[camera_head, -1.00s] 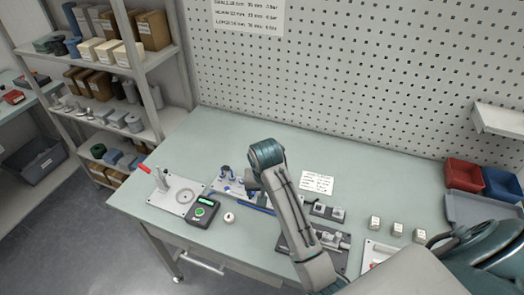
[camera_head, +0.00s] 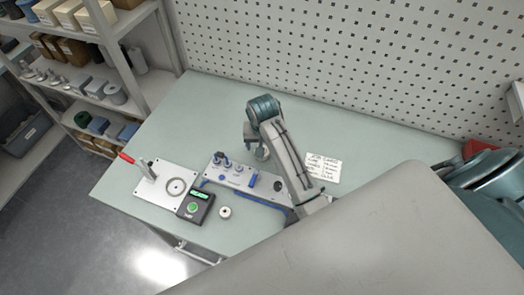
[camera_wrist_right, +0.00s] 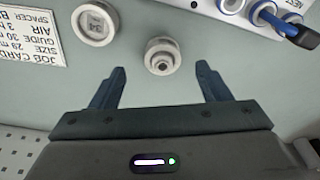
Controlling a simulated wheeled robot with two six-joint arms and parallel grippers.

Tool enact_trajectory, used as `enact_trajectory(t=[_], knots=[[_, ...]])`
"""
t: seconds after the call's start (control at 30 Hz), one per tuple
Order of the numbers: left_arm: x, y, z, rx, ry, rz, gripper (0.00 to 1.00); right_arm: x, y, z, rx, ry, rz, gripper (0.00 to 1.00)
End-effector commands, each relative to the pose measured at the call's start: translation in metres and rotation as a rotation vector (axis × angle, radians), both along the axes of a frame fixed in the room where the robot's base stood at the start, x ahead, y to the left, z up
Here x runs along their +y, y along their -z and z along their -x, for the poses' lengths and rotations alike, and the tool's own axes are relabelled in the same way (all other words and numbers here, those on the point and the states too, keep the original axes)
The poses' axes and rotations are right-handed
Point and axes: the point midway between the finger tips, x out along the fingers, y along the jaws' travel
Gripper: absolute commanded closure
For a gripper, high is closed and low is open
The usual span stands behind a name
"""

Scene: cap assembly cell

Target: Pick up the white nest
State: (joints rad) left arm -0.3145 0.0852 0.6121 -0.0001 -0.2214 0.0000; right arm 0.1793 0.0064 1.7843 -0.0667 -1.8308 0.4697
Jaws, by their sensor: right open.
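My right gripper (camera_wrist_right: 160,88) is open and empty in the right wrist view. A small round whitish piece with a stepped centre (camera_wrist_right: 162,56) lies just ahead of the gap between its fingertips, touching neither finger. Which of these is the white nest I cannot tell for sure. In the head view the right gripper (camera_head: 258,150) hangs over the table behind the blue-and-grey fixture plate (camera_head: 235,180). It hides most of what is under it. My left gripper is not in view.
A job card (camera_head: 323,168) lies right of the arm. A plate with a red-handled clamp (camera_head: 152,190), a dark box with a green button (camera_head: 194,207) and a small white ring (camera_head: 225,212) are at left. A large grey surface close to the camera hides the lower right.

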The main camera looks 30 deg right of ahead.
Motion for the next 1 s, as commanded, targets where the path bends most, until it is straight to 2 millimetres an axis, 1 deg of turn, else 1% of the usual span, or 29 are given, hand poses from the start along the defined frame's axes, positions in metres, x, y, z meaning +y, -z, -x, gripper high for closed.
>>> enact_trajectory(t=[0.1, 0.23, 0.3, 0.4, 0.6, 0.7, 0.77, 0.8, 0.93, 0.97, 1.0], knots=[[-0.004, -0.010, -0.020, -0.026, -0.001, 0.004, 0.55, -0.001, 0.007, -0.003, 0.004, 0.000, 0.000, 0.30], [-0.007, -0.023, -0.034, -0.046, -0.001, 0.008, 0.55, -0.003, 0.022, -0.009, 0.004, 0.000, 0.000, 0.30], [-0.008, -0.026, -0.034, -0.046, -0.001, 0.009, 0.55, -0.003, 0.033, -0.011, 0.004, 0.000, 0.000, 0.30], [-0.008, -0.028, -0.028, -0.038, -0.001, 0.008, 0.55, -0.004, 0.044, -0.012, 0.003, 0.000, -0.001, 0.30], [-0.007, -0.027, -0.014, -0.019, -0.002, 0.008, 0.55, -0.004, 0.050, -0.013, 0.000, 0.000, -0.001, 0.30], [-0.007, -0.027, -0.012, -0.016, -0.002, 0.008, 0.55, -0.004, 0.050, -0.013, 0.000, 0.000, -0.001, 0.30], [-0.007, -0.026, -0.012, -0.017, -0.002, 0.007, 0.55, -0.004, 0.050, -0.013, 0.000, 0.000, -0.001, 0.41], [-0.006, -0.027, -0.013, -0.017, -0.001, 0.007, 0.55, -0.004, 0.050, -0.013, 0.000, 0.000, 0.000, 0.49], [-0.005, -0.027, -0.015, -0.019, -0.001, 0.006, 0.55, -0.004, 0.050, -0.013, 0.000, 0.000, 0.000, 0.75], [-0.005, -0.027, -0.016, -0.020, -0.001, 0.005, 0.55, -0.004, 0.050, -0.013, 0.000, 0.000, -0.001, 0.78], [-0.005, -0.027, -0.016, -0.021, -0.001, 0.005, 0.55, -0.004, 0.050, -0.013, 0.000, 0.000, -0.001, 0.78]])
